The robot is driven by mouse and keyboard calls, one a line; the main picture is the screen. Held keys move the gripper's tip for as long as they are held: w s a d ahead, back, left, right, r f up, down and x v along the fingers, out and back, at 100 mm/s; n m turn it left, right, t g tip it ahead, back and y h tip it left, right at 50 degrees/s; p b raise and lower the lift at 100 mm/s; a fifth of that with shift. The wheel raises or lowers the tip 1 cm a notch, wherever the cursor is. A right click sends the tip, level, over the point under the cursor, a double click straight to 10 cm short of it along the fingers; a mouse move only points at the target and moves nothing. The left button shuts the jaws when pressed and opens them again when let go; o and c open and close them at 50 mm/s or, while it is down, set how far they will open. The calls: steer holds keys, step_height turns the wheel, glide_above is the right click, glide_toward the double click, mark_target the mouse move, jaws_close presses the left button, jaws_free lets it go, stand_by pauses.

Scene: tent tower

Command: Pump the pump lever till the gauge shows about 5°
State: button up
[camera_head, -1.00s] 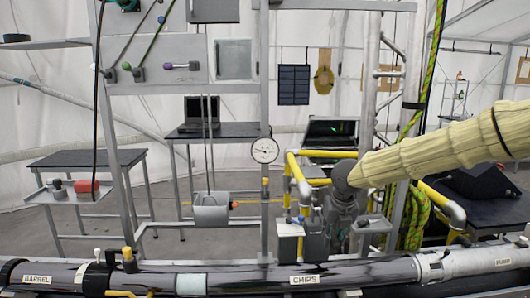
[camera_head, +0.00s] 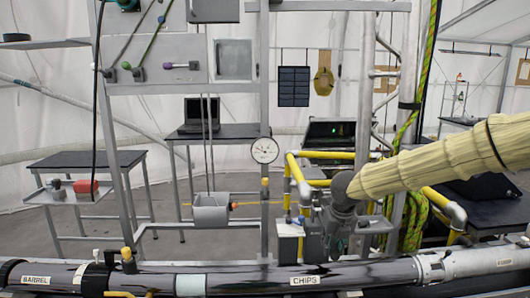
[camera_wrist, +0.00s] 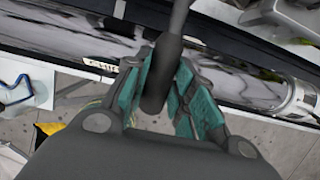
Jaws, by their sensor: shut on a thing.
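The round white gauge (camera_head: 264,150) is on the upright post left of my arm. Its dark needle points to the upper left; the scale is too small to read. My gripper (camera_head: 331,240) points down behind the long pipe, and its fingers are hard to make out there. In the wrist view, the green-padded fingers of my gripper (camera_wrist: 172,98) are shut around the dark grip of the pump lever (camera_wrist: 168,55). The lever's grey rod runs out of the top of that view. In the head view I cannot tell the lever from the gripper.
A long dark pipe labelled CHIPS (camera_head: 345,275) crosses the front. Yellow pipes (camera_head: 325,155) and a grey post stand close behind my gripper. Tables with laptops stand further back.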

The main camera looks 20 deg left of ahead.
steer(key=shift+w+a+r+p, duration=0.1)
steer(key=shift+r+p, duration=1.1)
steer(key=shift+r, duration=0.25)
steer(key=shift+w+r+p, duration=0.1)
steer(key=shift+r+p, duration=1.05)
steer(key=shift+r, duration=0.3)
steer(key=shift+w+a+r+p, duration=0.1)
steer(key=shift+w+r+p, duration=0.15)
steer(key=shift+r+p, duration=0.4)
steer(key=shift+w+r+p, duration=0.2)
steer(key=shift+r+p, duration=0.4)
steer(key=shift+w+a+r+p, duration=0.1)
steer(key=shift+w+r+p, duration=0.15)
steer(key=shift+r+p, duration=0.4)
steer(key=shift+f, duration=0.25)
